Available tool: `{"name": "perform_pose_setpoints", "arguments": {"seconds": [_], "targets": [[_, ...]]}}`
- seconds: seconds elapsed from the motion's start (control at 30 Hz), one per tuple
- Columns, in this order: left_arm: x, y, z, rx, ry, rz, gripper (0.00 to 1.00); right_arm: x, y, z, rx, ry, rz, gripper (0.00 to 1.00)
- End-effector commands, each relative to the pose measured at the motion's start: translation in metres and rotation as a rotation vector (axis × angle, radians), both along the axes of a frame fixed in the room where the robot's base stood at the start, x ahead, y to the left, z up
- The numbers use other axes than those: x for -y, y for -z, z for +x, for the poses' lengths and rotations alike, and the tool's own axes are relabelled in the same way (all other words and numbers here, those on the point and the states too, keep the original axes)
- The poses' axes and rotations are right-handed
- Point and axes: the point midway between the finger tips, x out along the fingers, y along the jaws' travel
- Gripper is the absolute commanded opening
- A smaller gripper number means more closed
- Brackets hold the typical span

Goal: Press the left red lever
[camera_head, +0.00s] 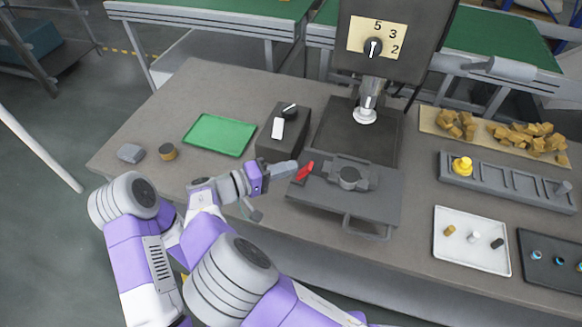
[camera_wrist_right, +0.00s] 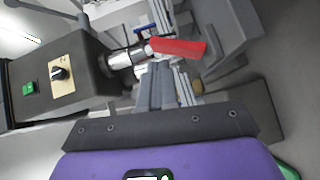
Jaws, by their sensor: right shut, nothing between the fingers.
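The red lever (camera_head: 305,171) stands at the left edge of the grey fixture under the ultrasonic machine. It also shows in the right wrist view (camera_wrist_right: 178,47), just beyond the fingertips. My right gripper (camera_head: 291,168) is shut and empty, with its tips close to the lever's left side. In the right wrist view its closed fingers (camera_wrist_right: 167,75) point toward the lever. I cannot tell whether they touch it. Only this one red lever shows; my left gripper is not in view.
The machine's head with a dial (camera_head: 373,47) stands behind the fixture. A black switch box (camera_head: 269,147) and green tray (camera_head: 219,134) lie to the left. A white tray (camera_head: 470,258), grey slotted rack (camera_head: 510,187) and wooden blocks (camera_head: 520,137) lie to the right.

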Motion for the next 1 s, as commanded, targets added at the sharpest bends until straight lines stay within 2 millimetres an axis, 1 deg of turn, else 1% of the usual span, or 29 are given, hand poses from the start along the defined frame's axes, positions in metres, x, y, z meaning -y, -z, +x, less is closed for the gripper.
{"name": "perform_pose_setpoints", "arguments": {"seconds": [0.07, 0.17, 0.27, 0.5, 0.6, 0.77, 1.0], "targets": [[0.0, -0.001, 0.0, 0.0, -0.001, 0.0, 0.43, 0.001, -0.002, 0.0, 0.0, 0.001, -0.001, 0.0], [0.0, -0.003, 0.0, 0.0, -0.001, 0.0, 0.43, 0.002, -0.011, 0.0, 0.002, 0.003, 0.0, 0.0], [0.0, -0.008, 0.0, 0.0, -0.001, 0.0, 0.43, 0.002, -0.028, 0.0, 0.001, 0.004, 0.001, 0.0], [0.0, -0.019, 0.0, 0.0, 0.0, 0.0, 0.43, 0.002, -0.076, 0.0, 0.003, 0.002, 0.003, 0.0], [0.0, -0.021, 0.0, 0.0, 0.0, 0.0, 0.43, 0.001, -0.089, 0.0, 0.001, 0.002, 0.003, 0.0], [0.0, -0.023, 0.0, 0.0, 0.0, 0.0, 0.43, 0.001, -0.099, 0.0, 0.0, 0.002, 0.001, 0.0], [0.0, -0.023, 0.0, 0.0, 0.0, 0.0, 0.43, 0.002, -0.1, 0.0, 0.0, 0.002, 0.0, 0.0]]}}
